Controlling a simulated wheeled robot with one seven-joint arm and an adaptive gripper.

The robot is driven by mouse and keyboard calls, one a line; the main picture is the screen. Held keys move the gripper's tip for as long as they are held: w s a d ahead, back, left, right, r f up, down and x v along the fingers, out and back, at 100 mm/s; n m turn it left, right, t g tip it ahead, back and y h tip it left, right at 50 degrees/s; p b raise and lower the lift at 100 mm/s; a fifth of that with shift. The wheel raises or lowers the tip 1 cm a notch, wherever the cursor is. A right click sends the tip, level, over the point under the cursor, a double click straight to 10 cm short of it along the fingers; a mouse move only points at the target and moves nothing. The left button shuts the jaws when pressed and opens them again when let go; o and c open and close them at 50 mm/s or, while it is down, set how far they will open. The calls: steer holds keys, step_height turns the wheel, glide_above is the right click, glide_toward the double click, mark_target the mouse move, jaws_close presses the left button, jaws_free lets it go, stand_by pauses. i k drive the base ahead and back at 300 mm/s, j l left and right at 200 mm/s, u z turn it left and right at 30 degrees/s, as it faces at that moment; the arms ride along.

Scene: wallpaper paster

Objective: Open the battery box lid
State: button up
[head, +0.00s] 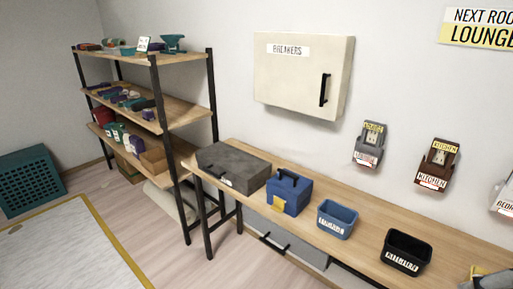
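A blue box (289,194) with a dark carry handle on top stands on the wooden bench in the head view, and its lid looks shut. A yellow tag or latch (279,205) shows on its front left. A larger dark grey case (233,166) stands to its left, also closed, with a small pale mark on its front. No readable label tells which of the two is the battery box. My gripper is not clearly visible in this view.
On the wooden bench (350,246), a small blue bin (337,218) and a black bin (407,251) stand to the right. A partly cut-off item (490,277) is at the bottom right corner. A breaker cabinet (302,77) hangs above. A loaded shelf (168,58) stands left; floor before it is open.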

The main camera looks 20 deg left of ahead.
mark_target(245, 169)
steer(key=u, duration=1.05)
steer(key=i+j, duration=0.15)
steer(key=i, duration=0.55)
